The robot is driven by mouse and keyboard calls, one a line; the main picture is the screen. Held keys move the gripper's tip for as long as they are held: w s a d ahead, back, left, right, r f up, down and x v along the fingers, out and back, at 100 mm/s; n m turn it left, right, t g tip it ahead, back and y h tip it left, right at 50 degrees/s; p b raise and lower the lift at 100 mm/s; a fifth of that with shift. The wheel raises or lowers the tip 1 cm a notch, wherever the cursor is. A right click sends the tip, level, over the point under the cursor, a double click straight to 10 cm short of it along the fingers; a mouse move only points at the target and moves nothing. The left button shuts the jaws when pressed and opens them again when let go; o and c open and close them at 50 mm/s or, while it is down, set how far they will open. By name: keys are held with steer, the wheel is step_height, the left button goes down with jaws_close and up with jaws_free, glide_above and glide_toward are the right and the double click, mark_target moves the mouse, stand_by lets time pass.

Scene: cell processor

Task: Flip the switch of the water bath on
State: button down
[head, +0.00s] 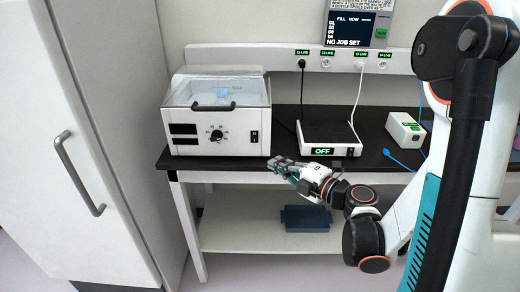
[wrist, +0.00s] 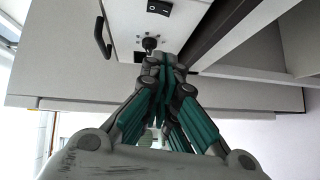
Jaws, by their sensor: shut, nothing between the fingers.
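The water bath (head: 185,148) is a white box with a clear lid, at the left of the table in the head view. Its front carries a dial (head: 216,134) and, to the right, a small black rocker switch (head: 254,136). In the wrist view the bath's front appears turned sideways, with the switch (wrist: 160,7) at the top edge and the dial (wrist: 149,44) below. My gripper (head: 274,161) is shut and empty, right of and below the switch, apart from it. Its fingertips (wrist: 165,62) meet in the wrist view. The switch's position is too small to tell.
A white device (head: 322,152) with a dark top and an "OFF" label stands right of the bath. A small white box (head: 404,128) stands farther right. The table (head: 372,160) has its front edge by my gripper. A tall cabinet (head: 95,120) stands at the left.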

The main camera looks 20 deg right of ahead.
mark_target(254, 137)
steer(key=shift+w+d+x, duration=0.2)
steer(key=shift+d+x, duration=0.2)
steer(key=shift+x, duration=1.75)
steer(key=shift+w+d+x, duration=0.2)
steer(key=shift+d+x, duration=0.25)
steer(key=shift+x, duration=1.65)
steer(key=shift+w+d+x, duration=0.25)
steer(key=shift+d+x, duration=0.15)
steer(key=shift+x, duration=1.75)
steer(key=shift+f, duration=0.2)
